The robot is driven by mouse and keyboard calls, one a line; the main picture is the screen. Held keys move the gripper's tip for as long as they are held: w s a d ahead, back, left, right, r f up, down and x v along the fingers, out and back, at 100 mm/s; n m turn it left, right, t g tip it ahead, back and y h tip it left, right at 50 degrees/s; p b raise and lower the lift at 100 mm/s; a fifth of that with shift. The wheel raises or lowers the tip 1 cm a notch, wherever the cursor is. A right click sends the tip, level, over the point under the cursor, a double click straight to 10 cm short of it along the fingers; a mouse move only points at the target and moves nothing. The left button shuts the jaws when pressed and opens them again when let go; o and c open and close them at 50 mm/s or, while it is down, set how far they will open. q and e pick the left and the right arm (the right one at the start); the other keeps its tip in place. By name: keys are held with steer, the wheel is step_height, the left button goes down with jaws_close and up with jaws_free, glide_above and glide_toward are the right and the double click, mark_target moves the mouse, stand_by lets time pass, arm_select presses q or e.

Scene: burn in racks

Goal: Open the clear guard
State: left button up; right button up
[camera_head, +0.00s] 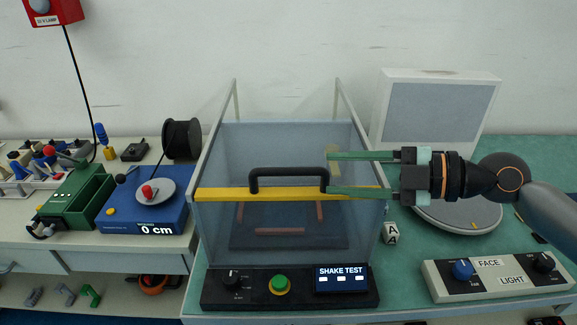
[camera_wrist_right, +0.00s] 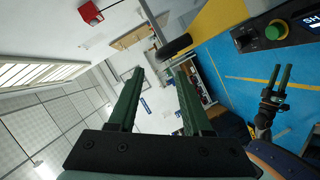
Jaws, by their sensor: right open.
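The clear guard (camera_head: 225,222) is a see-through box on the shake test unit, with a yellow strip (camera_head: 219,194) along its front top edge. It looks down over the unit. A black handle (camera_head: 289,172) stands on the strip and also shows in the right wrist view (camera_wrist_right: 174,46). My right gripper (camera_head: 329,174) comes in from the right, open and empty. Its green fingertips are at the handle's right end, one farther back and one nearer. I cannot tell whether they touch. My left gripper (camera_wrist_right: 277,84) shows small in the right wrist view; its opening is unclear.
The control panel (camera_head: 255,301) with a green button is below the guard. A white upright panel (camera_head: 436,108) and a lettered cube (camera_head: 391,233) are to the right, with a light box (camera_head: 497,275) in front.

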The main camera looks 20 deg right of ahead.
mark_target(298, 170)
steer(key=shift+p+x, duration=0.95)
steer(key=shift+x, duration=0.6)
steer(key=p+x, duration=0.2)
steer(key=x, duration=0.2)
steer(key=shift+w+a, duration=0.25)
steer(key=shift+a, duration=0.1)
arm_select(q)
steer(key=shift+s+a+r+p, duration=0.15)
steer(key=shift+a+r, duration=0.1)
steer(key=shift+r, duration=0.35)
steer(key=shift+s+a+r+p, duration=0.1)
steer(key=shift+a+r, duration=0.2)
steer(key=shift+r, duration=0.3)
steer(key=shift+s+a+r+p, duration=0.15)
steer(key=shift+a+r, duration=0.1)
steer(key=shift+r, duration=0.35)
arm_select(e)
steer(key=shift+w+a+f, duration=0.3)
steer(key=shift+w+a, duration=0.05)
steer(key=shift+a, duration=0.2)
jaws_close()
